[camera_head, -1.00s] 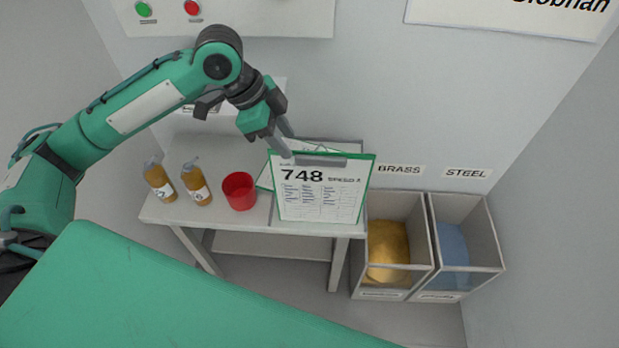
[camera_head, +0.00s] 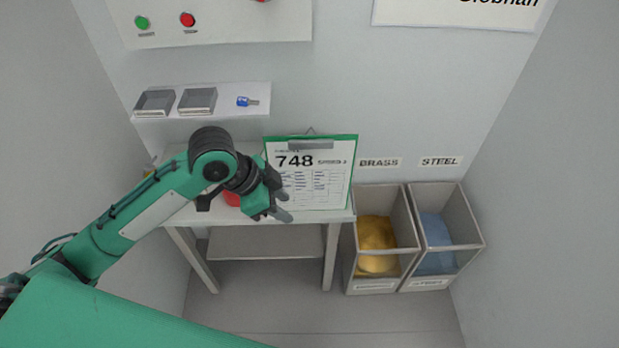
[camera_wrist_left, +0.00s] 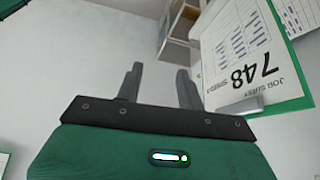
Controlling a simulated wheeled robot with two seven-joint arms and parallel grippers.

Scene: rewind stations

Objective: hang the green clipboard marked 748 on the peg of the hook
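The green clipboard marked 748 (camera_head: 322,187) is upright with its clip at the top, in front of the back wall and above the table's back right part. A thin loop or hook (camera_head: 310,131) shows just over its top edge; the peg itself is too small to make out. The clipboard also shows upside down at the right of the left wrist view (camera_wrist_left: 240,50). My left gripper (camera_head: 284,205) is beside the clipboard's lower left, apart from it. In the left wrist view its fingers (camera_wrist_left: 160,88) are spread with nothing between them. My right gripper is out of view.
The table (camera_head: 265,243) holds a red cup (camera_head: 231,198), partly hidden by my left arm. A shelf (camera_head: 225,90) with two grey trays is above. Brass (camera_head: 376,250) and steel (camera_head: 435,245) bins stand right. Another green-edged sheet (camera_wrist_left: 300,15) shows in the wrist view.

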